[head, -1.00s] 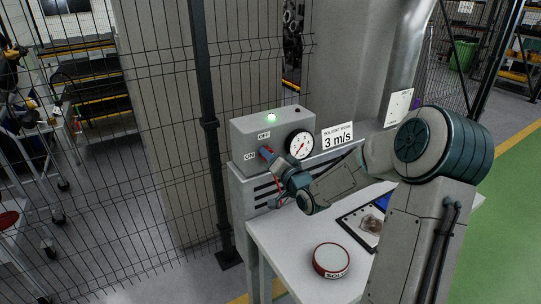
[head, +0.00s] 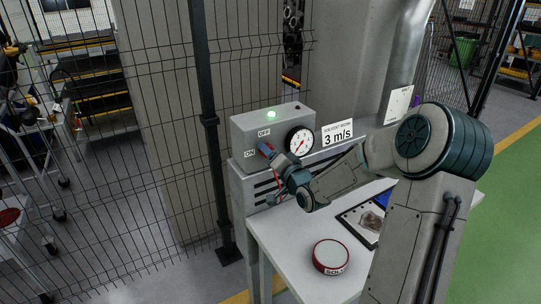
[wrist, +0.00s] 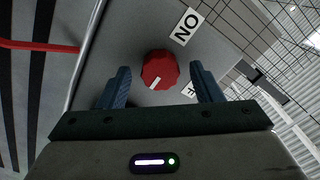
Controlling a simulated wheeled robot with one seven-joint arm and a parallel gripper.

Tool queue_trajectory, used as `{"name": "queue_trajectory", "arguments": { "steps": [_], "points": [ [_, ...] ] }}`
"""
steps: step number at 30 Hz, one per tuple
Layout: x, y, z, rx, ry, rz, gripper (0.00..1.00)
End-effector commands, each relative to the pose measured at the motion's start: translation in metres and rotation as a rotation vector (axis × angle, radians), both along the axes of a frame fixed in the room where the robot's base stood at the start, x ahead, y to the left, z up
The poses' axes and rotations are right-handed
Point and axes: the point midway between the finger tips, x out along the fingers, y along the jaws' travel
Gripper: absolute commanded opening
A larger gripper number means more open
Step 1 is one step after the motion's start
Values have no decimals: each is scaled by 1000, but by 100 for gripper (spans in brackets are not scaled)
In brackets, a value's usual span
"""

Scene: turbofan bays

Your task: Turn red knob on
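The red knob (wrist: 160,70) shows in the wrist view, with a white mark pointing down and left there. It sits on the face of the grey control box (head: 240,132). The ON label (wrist: 187,24) is beyond it, and the OFF label (wrist: 190,90) is partly hidden by a finger. My gripper (wrist: 161,72) is open, its blue fingers on either side of the knob with gaps visible; I cannot tell how deep they reach. In the head view my gripper (head: 265,150) is at the box front and hides the knob.
A green lamp (head: 271,114) is lit on top of the box. A round gauge (head: 300,142) with a red needle and a 3 m/s sign (head: 338,134) are to the right. A white table (head: 290,245) below bears a round red-and-white tin (head: 331,256). Wire fence stands left.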

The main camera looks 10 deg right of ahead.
Motion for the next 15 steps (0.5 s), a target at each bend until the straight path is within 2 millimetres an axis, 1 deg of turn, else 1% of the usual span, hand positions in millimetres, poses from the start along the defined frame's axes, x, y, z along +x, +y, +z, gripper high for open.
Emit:
{"name": "queue_trajectory", "arguments": {
  "steps": [5, 8, 11, 15],
  "points": [
    [-1, -1, 1, -1, -2, 0, 59],
    [-7, -3, 0, -2, -2, -2, 59],
    [-20, -8, 0, -5, -1, -3, 59],
    [-49, -17, -1, -5, -1, -4, 59]
  ]
}}
